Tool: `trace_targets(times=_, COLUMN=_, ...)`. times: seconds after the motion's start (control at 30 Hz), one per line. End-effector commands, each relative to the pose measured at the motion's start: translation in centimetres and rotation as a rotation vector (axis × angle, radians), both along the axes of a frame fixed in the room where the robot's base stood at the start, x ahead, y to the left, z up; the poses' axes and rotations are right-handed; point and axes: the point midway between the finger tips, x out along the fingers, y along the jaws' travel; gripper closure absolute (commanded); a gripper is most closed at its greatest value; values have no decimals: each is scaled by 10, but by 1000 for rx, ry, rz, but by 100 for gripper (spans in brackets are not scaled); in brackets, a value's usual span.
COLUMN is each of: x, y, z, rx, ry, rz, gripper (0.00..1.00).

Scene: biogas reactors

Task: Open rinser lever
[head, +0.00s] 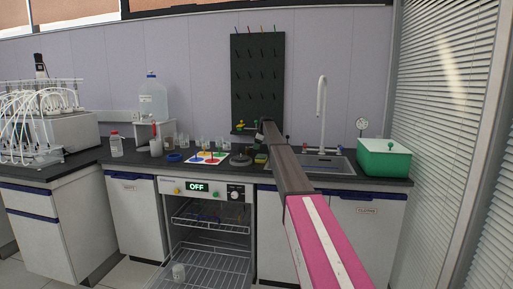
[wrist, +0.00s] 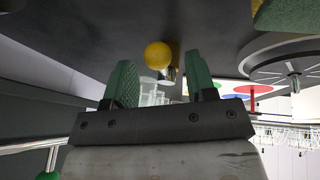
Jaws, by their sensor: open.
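My gripper (wrist: 159,78) is open, with its two green fingers apart in the wrist view. A yellow ball knob (wrist: 158,55) on a short metal stem shows between and beyond the fingertips; I cannot tell whether they touch it. A green ball (wrist: 48,175) by a metal rod shows at the lower left. In the head view my gripper (head: 258,129) is at the back of the counter, beside a small yellow and green fitting (head: 243,126) below the pegboard. A grey round device (head: 241,159) sits on the counter. Which part is the rinser lever is unclear.
A sink (head: 318,163) with a tall white tap (head: 321,110) lies right of my arm. A green box (head: 384,160) stands at the far right. A mat with coloured circles (head: 207,158) and glassware stand left. The open dishwasher (head: 208,225) is below.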

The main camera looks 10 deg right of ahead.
Motion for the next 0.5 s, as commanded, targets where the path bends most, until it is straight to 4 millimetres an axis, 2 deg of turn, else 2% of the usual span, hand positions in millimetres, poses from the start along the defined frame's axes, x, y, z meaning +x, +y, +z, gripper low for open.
trace_targets(times=0.1, x=2, y=2, z=-7, rx=0, ry=-1, rz=0, gripper=49)
trace_targets(times=0.33, x=2, y=2, z=-7, rx=0, ry=-1, rz=0, gripper=49)
trace_targets(times=0.37, x=2, y=2, z=-7, rx=0, ry=-1, rz=0, gripper=55)
trace_targets(times=0.5, x=2, y=2, z=-7, rx=0, ry=0, rz=0, gripper=100)
